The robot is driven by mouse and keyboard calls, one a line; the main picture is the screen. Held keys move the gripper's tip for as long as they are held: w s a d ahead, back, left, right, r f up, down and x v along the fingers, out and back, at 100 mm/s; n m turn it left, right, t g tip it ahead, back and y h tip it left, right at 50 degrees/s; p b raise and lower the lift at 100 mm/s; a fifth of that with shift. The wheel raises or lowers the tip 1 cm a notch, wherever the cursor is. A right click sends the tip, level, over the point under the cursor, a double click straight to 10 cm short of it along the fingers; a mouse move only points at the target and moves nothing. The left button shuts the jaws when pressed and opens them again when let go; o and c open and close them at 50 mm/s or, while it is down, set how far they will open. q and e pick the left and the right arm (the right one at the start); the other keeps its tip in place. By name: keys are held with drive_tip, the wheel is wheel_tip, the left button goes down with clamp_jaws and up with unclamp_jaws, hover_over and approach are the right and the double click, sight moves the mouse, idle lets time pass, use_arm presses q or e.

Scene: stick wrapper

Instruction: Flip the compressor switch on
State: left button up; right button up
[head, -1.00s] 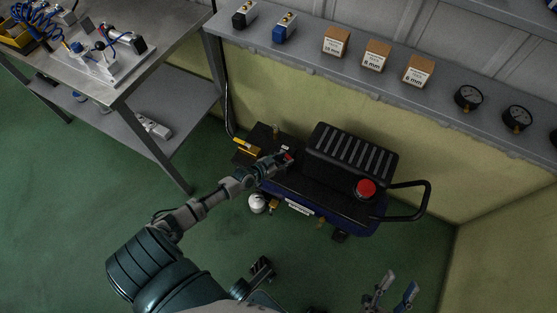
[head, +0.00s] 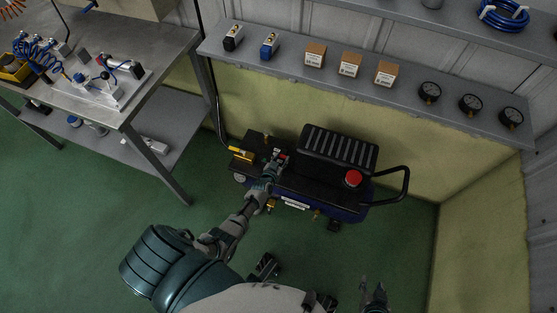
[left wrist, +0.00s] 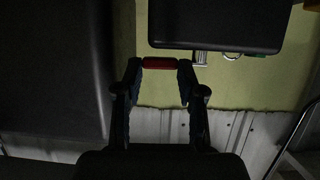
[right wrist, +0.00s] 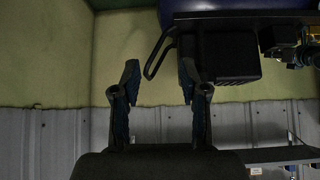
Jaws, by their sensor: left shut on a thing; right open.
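The compressor (head: 335,150) stands on the floor by the wall, with a black ribbed housing, a blue tank and a black handle at its right. A small red switch (head: 283,157) is on its left part. My left gripper (head: 276,160) is at this switch. In the left wrist view its fingertips (left wrist: 159,72) are shut on the red switch (left wrist: 159,62), one at each end. Whether the switch is on or off cannot be told. My right gripper (head: 376,292) is open and empty, low in the head view. It also shows open in the right wrist view (right wrist: 157,80).
A metal workbench (head: 150,55) with pneumatic parts stands at the left. The green floor (head: 400,245) in front is mostly clear.

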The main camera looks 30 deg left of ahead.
use_arm(q)
drive_tip(key=shift+d+f+n+y, duration=0.15)
drive_tip(key=shift+f+n+y, duration=0.05)
drive_tip(key=shift+n+y, duration=0.1)
use_arm(e)
drive_tip(key=shift+s+d+f+g, duration=0.25)
drive_tip(key=shift+s+g, duration=0.15)
drive_tip(key=shift+s, duration=0.25)
drive_tip(key=shift+s+d+f+g, duration=0.2)
drive_tip(key=shift+s+g, duration=0.2)
drive_tip(key=shift+s, duration=0.25)
use_arm(q)
drive_tip(key=o, duration=1.2)
drive_tip(key=shift+w, duration=0.1)
drive_tip(key=shift+c, duration=0.2)
use_arm(e)
drive_tip(key=shift+w, duration=0.1)
use_arm(q)
drive_tip(key=shift+r, duration=0.1)
drive_tip(key=v, duration=1.2)
drive_tip(key=shift+w, duration=0.1)
